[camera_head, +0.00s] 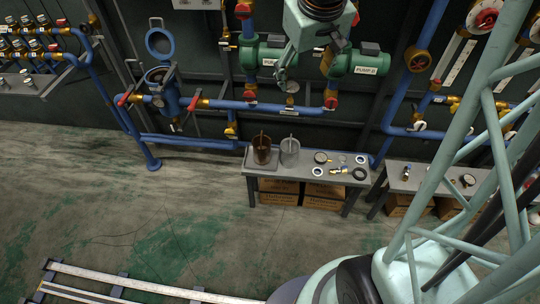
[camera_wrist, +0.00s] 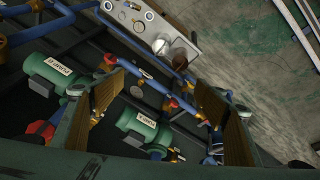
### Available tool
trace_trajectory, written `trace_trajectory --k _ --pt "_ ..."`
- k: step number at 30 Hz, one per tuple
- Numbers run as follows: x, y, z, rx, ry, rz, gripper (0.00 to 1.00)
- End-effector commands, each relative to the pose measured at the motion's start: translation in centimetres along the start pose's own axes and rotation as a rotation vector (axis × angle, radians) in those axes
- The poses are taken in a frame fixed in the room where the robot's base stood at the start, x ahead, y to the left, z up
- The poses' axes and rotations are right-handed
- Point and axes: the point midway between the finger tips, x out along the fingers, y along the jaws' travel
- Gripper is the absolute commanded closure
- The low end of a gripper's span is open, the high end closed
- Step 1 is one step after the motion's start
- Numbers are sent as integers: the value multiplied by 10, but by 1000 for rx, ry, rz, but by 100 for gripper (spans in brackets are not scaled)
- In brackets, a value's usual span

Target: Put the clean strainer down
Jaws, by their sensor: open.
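The clean strainer (camera_head: 289,152) is a silver-grey cylinder with a thin upright handle. It stands on the grey bench (camera_head: 315,186), just right of a rusty brown strainer (camera_head: 262,150) in a shallow tray (camera_head: 250,164). In the wrist view, the silver strainer (camera_wrist: 161,45) and the brown one (camera_wrist: 180,58) show on the bench at the top. My gripper (camera_head: 284,73) is above and behind the bench, in front of the pumps, apart from both strainers. In the wrist view its two fingers (camera_wrist: 158,85) are spread, with nothing between them.
Gauges, rings and small fittings lie on the bench's right half, with cartons beneath. A second bench (camera_head: 432,181) stands to the right. Green pumps (camera_head: 358,64) and blue pipes (camera_head: 250,105) line the wall. A blue housing (camera_head: 160,75) has its lid raised.

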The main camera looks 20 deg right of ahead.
Motion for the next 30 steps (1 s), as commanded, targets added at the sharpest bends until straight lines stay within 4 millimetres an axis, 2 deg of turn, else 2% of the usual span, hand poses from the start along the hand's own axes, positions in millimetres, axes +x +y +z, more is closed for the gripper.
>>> trace_trajectory --k 15,30 --pt "87 18 -23 -27 2 -8 34" --pt "174 30 -31 -48 8 -30 34"
